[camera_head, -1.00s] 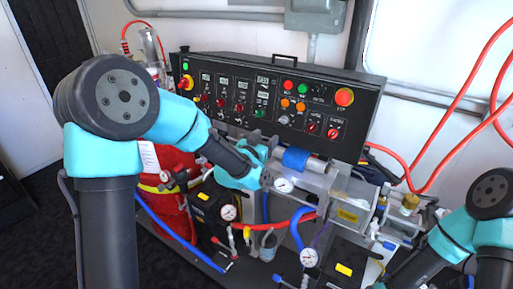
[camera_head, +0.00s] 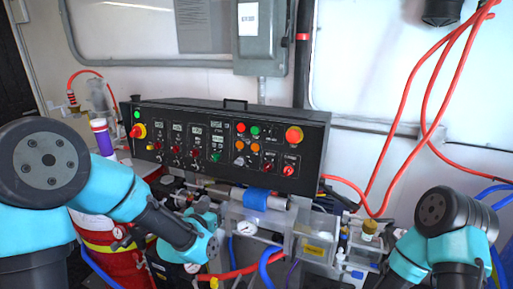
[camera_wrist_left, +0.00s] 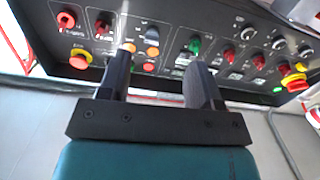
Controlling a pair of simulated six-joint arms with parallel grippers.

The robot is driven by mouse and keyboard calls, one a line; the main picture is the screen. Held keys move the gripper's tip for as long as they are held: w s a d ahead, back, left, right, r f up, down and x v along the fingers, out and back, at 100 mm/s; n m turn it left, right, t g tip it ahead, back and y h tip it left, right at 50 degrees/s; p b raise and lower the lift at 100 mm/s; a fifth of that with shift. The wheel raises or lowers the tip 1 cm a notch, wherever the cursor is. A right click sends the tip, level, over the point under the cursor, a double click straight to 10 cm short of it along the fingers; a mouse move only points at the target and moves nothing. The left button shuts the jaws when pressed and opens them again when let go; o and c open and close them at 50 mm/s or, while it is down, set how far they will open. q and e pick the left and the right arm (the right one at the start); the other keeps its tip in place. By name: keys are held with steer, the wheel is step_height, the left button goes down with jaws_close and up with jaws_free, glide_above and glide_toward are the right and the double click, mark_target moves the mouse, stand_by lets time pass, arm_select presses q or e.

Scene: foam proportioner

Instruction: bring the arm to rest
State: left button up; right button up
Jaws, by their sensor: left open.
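My left arm comes in from the left in the head view, its forearm slanting down to the right. Its gripper (camera_head: 203,206) is in front of the lower edge of the black control panel (camera_head: 318,150), left of a blue-banded cylinder (camera_head: 255,199). In the left wrist view the gripper (camera_wrist_left: 158,70) has its two dark fingers apart, with nothing between them. The panel, with its knobs and buttons, lies behind the fingers there. My right arm (camera_head: 450,225) shows at the lower right of the head view, but its gripper is out of view.
Gauges (camera_head: 246,228), hoses and clear blocks crowd the space below the panel. A red cylinder (camera_head: 120,266) stands at the lower left, behind my left arm. Red hoses (camera_head: 408,110) hang at the right. A grey electrical box (camera_head: 261,35) is on the wall.

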arm_select(q)
steer(key=s+a+f+n+g+y, duration=0.1)
steer(key=s+f+g, duration=0.1)
steer(key=f, duration=0.5)
steer(key=s+f+g, duration=0.2)
steer(key=f+g, duration=0.1)
steer(key=f, duration=0.5)
steer(key=s+a+f+n+g, duration=0.2)
steer(key=s+f+g, duration=0.8)
steer(key=s+f, duration=1.1)
steer(key=shift+s+f+n+g, duration=0.25)
steer(key=shift+f+n+g, duration=0.2)
steer(key=shift+n, duration=0.35)
arm_select(e)
steer(key=shift+o, duration=0.4)
